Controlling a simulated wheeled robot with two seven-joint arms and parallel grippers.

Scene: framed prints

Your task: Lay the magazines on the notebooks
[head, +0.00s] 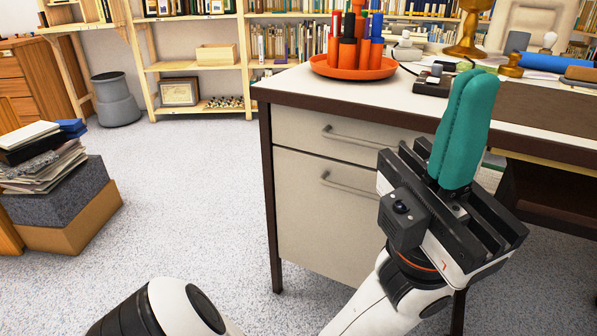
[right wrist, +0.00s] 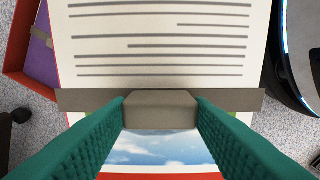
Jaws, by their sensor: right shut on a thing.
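In the right wrist view a magazine (right wrist: 160,50) fills the middle, with lines of text, a blue sky picture and a red edge. A grey band crosses it, with a raised grey block (right wrist: 160,110) at its centre. My right gripper (right wrist: 160,118) has its teal fingers shut on this block. In the head view my left gripper (head: 468,85) has its fingers together, pointing up in front of the desk, with nothing seen between them. A purple item (right wrist: 39,52) with a grey band, perhaps a notebook, lies partly seen in a red tray (right wrist: 18,68).
The desk (head: 290,85) stands at the right, bearing an orange tray (head: 353,72) of upright holders. A pile of papers (head: 45,165) sits on a grey box (head: 60,205) at the left. Shelves (head: 190,67) line the back. Speckled floor (head: 180,200) between is clear.

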